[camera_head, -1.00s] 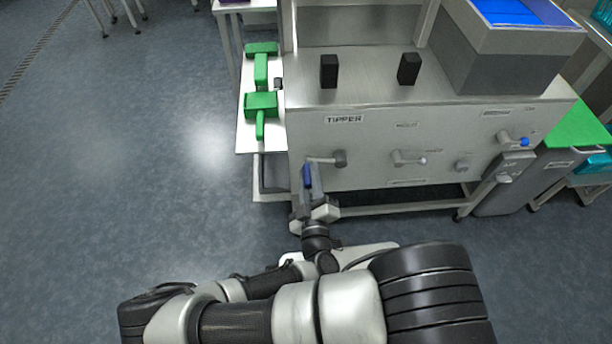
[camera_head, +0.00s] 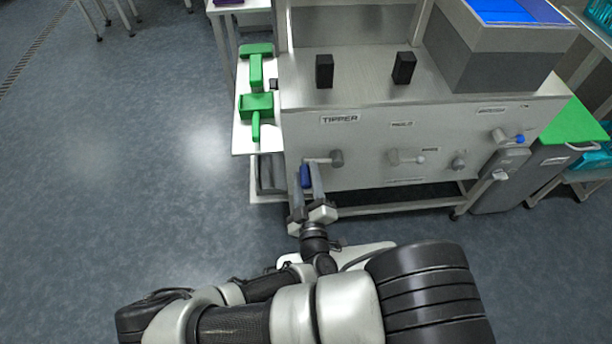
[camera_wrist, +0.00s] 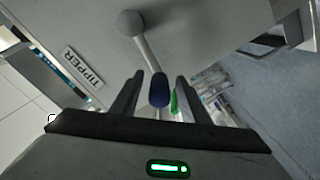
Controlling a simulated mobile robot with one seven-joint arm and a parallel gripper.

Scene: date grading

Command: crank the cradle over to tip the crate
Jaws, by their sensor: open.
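The tipper crank is on the front panel under the TIPPER label (camera_head: 340,119). Its grey arm (camera_head: 322,160) runs left from a round hub (camera_head: 337,157) to a blue handle (camera_head: 305,176). In the wrist view the blue handle (camera_wrist: 159,90) sits between the two dark fingers, with a visible gap on each side. My gripper (camera_head: 309,178) is open around the handle; the wrist view also shows my gripper (camera_wrist: 155,88) open. No crate or cradle is clearly identifiable in these views.
A second crank (camera_head: 407,157) and a knob (camera_head: 458,164) are further right on the panel. A blue-tipped lever (camera_head: 510,137) is at the far right. Two black blocks stand on the steel top (camera_head: 365,85). Green scoop-like tools (camera_head: 256,104) lie on a white side shelf. Floor at left is clear.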

